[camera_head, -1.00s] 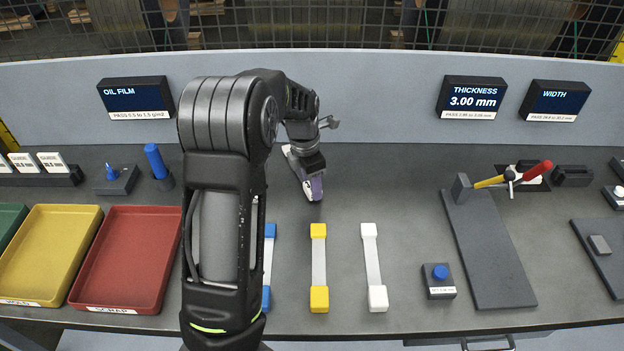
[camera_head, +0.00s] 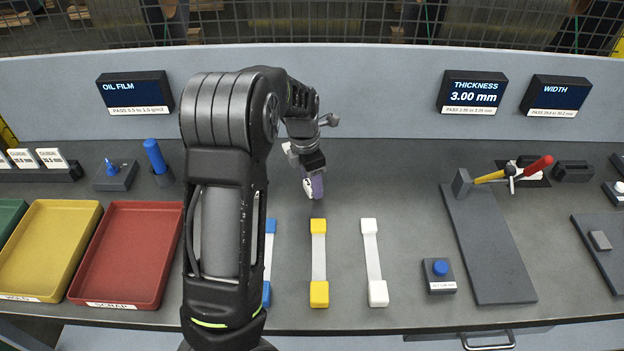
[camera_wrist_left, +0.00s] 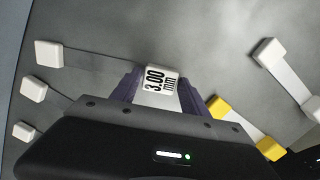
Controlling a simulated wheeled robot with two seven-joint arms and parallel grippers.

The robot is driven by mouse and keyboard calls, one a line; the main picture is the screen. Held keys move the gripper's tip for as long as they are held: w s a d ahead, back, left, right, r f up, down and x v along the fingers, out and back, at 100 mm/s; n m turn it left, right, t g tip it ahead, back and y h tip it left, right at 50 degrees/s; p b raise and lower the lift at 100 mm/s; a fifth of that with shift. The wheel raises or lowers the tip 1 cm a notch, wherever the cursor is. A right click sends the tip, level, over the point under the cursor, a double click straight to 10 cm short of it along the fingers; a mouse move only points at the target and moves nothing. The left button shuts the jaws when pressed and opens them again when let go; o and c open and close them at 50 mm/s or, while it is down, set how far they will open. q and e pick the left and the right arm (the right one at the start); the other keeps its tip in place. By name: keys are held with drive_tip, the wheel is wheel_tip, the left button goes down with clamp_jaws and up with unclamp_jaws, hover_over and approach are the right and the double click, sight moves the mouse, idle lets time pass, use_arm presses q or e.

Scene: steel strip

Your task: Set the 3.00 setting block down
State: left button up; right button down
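The 3.00 setting block is a small white block (camera_wrist_left: 157,80) marked "3.00 mm" in the left wrist view. It sits between the purple fingers of my left gripper, which is shut on it. In the head view my left gripper (camera_head: 314,187) points down over the grey bench, behind the yellow-ended strip. The block is mostly hidden there by the fingers, and I cannot tell whether it touches the bench. My right gripper is not in view.
A yellow-ended strip (camera_head: 319,257) and a white-ended strip (camera_head: 373,262) lie in front. A blue-ended strip (camera_head: 268,255) is partly behind my arm. White blocks (camera_wrist_left: 48,53) with thin dark lines show left in the wrist view. The thickness display (camera_head: 472,94) reads 3.00 mm.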

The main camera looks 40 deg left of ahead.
use_arm(q)
drive_tip(key=o, duration=0.3)
drive_tip(key=shift+o, duration=0.2)
drive_tip(key=shift+r, duration=0.1)
drive_tip(key=r, duration=0.5)
drive_tip(key=s+r+b, duration=0.1)
drive_tip(key=r, duration=0.1)
drive_tip(key=shift+a+r, duration=0.15)
drive_tip(key=shift+r, duration=0.15)
idle(0.6)
